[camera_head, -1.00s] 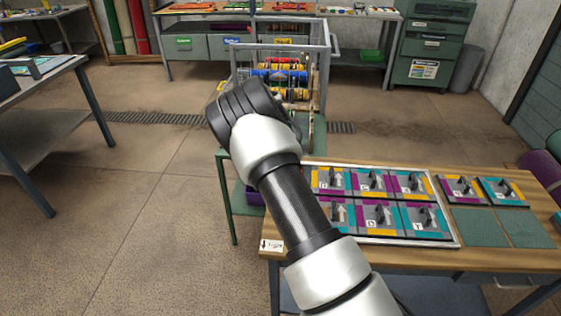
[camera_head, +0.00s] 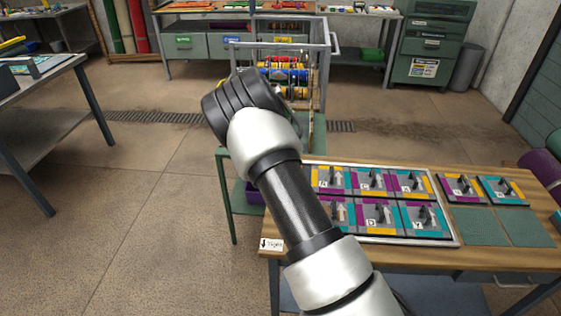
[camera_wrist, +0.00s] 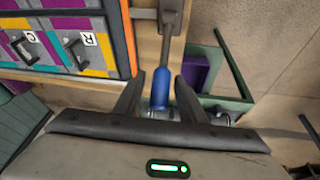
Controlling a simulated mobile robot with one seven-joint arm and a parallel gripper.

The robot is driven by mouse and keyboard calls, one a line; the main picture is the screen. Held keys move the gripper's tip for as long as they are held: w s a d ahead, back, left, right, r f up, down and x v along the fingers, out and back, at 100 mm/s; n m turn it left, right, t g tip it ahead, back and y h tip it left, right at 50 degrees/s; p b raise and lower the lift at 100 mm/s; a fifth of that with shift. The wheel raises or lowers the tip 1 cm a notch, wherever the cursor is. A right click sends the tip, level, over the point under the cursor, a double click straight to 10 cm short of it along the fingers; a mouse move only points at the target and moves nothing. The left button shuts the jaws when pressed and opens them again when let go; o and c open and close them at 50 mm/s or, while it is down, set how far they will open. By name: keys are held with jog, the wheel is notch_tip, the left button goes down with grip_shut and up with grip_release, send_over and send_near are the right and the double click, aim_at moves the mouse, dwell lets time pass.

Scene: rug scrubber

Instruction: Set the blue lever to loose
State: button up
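The blue lever shows in the wrist view as a blue grip (camera_wrist: 161,88) on a grey metal rod (camera_wrist: 171,42). The rod runs up to a mount at the table's edge. My gripper (camera_wrist: 160,82) has one finger on each side of the blue grip, with narrow gaps visible, so it looks open around the lever. Whether a finger touches it is unclear. In the head view my arm hides the lever and gripper. A small white card with a down arrow (camera_head: 271,245) is on the table's front left corner; its word is too small to read surely.
The wooden table (camera_head: 480,259) holds a framed tray (camera_head: 452,232) of coloured square panels with dark handles. Two more panels and green squares lie to its right. A metal rack with coloured rollers (camera_head: 288,73) stands behind my arm. Open floor lies to the left.

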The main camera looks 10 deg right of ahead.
jog(key=v, duration=1.5)
jog(key=shift+s+r, duration=0.1)
jog(key=shift+r, duration=0.15)
jog(key=s+r+n+t+y+p, duration=0.1)
jog(key=s+r+n+y+p, duration=0.15)
jog(key=s+r, duration=1)
jog(key=s+r+n+y+p, duration=0.1)
jog(key=s+r+p, duration=0.2)
jog(key=s+r, duration=1)
jog(key=s+f+n+t+p, duration=0.1)
jog(key=s+f, duration=0.2)
jog(key=s, duration=1)
jog(key=shift+d+f+h+p, duration=0.15)
jog(key=shift+f+h+p, duration=0.15)
jog(key=shift+h+p, duration=0.15)
